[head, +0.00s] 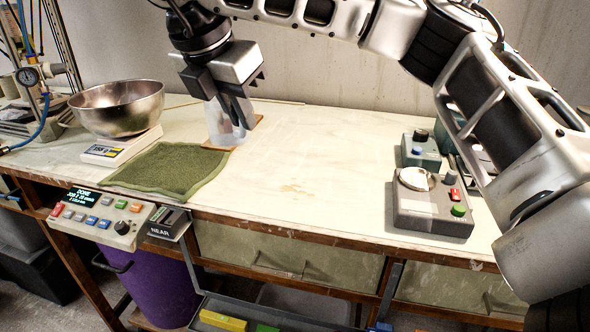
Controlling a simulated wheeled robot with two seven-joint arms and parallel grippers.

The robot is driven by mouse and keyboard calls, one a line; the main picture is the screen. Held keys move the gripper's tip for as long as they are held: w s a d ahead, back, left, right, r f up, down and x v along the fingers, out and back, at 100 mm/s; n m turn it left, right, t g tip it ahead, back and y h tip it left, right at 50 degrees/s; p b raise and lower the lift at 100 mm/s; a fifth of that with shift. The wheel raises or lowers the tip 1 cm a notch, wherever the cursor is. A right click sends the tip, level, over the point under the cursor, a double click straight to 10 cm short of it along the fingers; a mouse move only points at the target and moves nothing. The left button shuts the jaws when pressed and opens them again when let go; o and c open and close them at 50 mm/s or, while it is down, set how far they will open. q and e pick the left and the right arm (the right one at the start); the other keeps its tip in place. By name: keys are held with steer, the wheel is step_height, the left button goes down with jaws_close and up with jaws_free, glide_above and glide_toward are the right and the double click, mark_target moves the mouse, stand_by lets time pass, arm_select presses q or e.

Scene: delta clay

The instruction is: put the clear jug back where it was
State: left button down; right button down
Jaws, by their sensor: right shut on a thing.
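The clear jug (221,131) stands at the back left of the bench, on or just above a thin brown board (256,121). I cannot tell whether its base touches the board. My right gripper (241,117) reaches down from above and is shut on the jug, hiding its upper part. The jug looks upright. My left gripper is not in view.
Left of the jug are a green mat (170,170) and a metal bowl (117,107) on a scale (120,148). A grey box with buttons (433,205) stands at the right. The middle of the bench (310,190) is clear.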

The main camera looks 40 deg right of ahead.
steer(key=d+f, duration=0.4)
steer(key=w+d+f, duration=0.1)
steer(key=d+f, duration=0.3)
steer(key=d+f+b, duration=0.1)
steer(key=d+f, duration=0.3)
steer(key=d, duration=0.1)
steer(key=shift+w+f, duration=0.25)
steer(key=shift+f, duration=0.05)
steer(key=c, duration=1.5)
jaws_free()
arm_select(q)
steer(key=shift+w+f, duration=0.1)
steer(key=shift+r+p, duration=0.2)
steer(key=shift+p, duration=0.5)
arm_select(e)
steer(key=v, duration=1.2)
